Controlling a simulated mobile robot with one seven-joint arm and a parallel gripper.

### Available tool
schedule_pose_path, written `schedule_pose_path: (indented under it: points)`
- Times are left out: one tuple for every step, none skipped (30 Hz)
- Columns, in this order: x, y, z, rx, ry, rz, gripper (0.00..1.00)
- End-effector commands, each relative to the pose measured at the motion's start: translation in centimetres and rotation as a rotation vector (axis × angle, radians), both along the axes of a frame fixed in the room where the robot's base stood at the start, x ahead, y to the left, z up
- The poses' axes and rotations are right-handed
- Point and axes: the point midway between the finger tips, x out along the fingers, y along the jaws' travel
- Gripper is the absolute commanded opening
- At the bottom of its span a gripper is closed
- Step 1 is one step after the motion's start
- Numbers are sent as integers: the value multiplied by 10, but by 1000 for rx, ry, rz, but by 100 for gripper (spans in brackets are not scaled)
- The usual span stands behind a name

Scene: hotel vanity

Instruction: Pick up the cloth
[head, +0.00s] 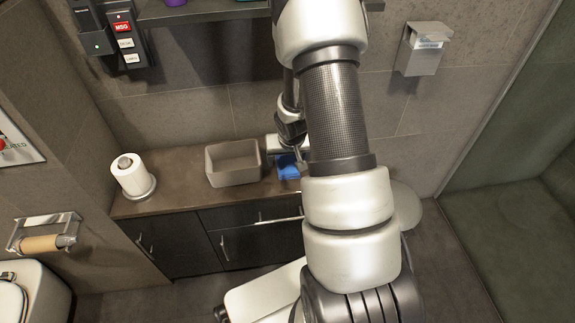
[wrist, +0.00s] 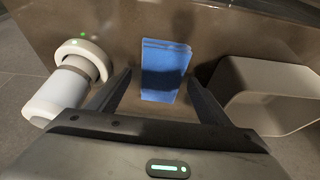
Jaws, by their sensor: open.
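The blue cloth (wrist: 164,68) lies folded on the brown counter in the wrist view, ahead of and between the fingers, with a dark shadow across its middle. Part of the cloth (head: 287,166) also shows in the head view, right of the grey bin; my arm hides the rest. My gripper (wrist: 160,78) is open and empty, with one finger to each side of the cloth. The gap in height between fingertips and cloth is hard to judge.
The open grey bin (head: 234,180) stands left of the cloth in the head view. A paper roll (head: 130,173) stands at the counter's left end. In the wrist view, a white cylinder with a ring (wrist: 82,58) is left of the fingers and a bin (wrist: 262,92) close right.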

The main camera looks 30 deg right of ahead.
Motion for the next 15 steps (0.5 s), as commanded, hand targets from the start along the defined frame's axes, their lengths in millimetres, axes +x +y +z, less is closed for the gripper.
schedule_pose_path:
  points:
    - [1, 0, -2, 0, -1, 0, 73]
    - [1, 0, -2, 0, -1, 0, 73]
    - [1, 0, -2, 0, -1, 0, 73]
    - [2, 0, -2, 0, -1, 0, 73]
    - [1, 0, -2, 0, -1, 0, 73]
    - [1, 0, -1, 0, -1, 0, 73]
    - [1, 0, -1, 0, -1, 0, 73]
    - [1, 0, -1, 0, -1, 0, 69]
    - [1, 0, -1, 0, -1, 0, 63]
    - [1, 0, -1, 0, -1, 0, 57]
    - [1, 0, -2, 0, -1, 0, 52]
    - [1, 0, -2, 0, -1, 0, 46]
    - [1, 0, -2, 0, -1, 0, 41]
    - [1, 0, -1, 0, -1, 0, 36]
    - [1, 0, -2, 0, -1, 0, 29]
